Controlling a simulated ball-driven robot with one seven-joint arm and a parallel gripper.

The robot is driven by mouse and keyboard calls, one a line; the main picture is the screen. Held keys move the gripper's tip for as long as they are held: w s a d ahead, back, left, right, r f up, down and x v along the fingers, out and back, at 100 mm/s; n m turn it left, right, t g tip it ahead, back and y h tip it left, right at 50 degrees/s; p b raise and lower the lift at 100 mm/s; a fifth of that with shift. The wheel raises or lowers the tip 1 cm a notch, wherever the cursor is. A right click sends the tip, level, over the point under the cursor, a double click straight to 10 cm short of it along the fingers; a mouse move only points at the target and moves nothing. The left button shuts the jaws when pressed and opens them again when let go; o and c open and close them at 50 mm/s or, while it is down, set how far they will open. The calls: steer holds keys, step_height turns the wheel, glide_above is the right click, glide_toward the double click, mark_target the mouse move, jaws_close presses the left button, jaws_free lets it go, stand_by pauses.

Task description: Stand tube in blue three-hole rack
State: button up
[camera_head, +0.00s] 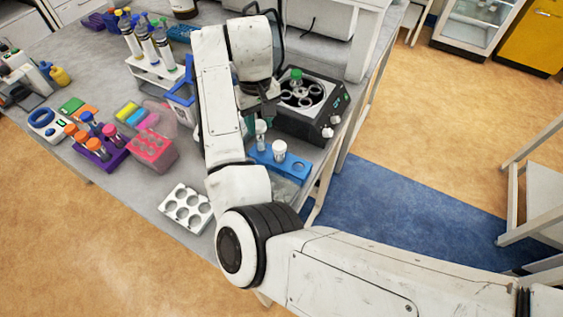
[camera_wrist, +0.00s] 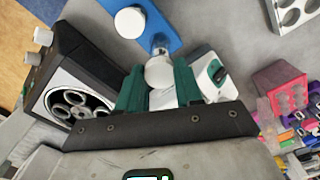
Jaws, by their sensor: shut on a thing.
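The blue three-hole rack (camera_head: 286,168) lies near the bench's right edge, in front of the centrifuge. One white-capped tube (camera_head: 279,151) stands in it; its cap (camera_wrist: 130,22) also shows in the wrist view. My gripper (camera_head: 262,104) points down above the rack's left part. Its green fingers (camera_wrist: 158,85) are shut on a second white-capped tube (camera_wrist: 159,71), seen in the head view just below the fingers (camera_head: 261,128). That tube's lower end is over or at the rack (camera_wrist: 166,32); I cannot tell whether it is inside a hole.
The black and white centrifuge (camera_head: 318,124) stands close behind and right, with a green-capped tube (camera_head: 296,75) in it. A white holed rack (camera_head: 187,209) lies at the front edge. Pink (camera_head: 153,153) and purple (camera_head: 99,158) racks stand left. Some bench between is bare.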

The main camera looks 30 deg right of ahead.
steer(key=shift+f, duration=0.6)
stand_by(0.3)
steer(key=shift+f, duration=0.25)
steer(key=shift+f, duration=1.35)
stand_by(0.6)
steer(key=o, duration=0.9)
step_height(320, 180, up, 11)
steer(key=shift+f, duration=0.1)
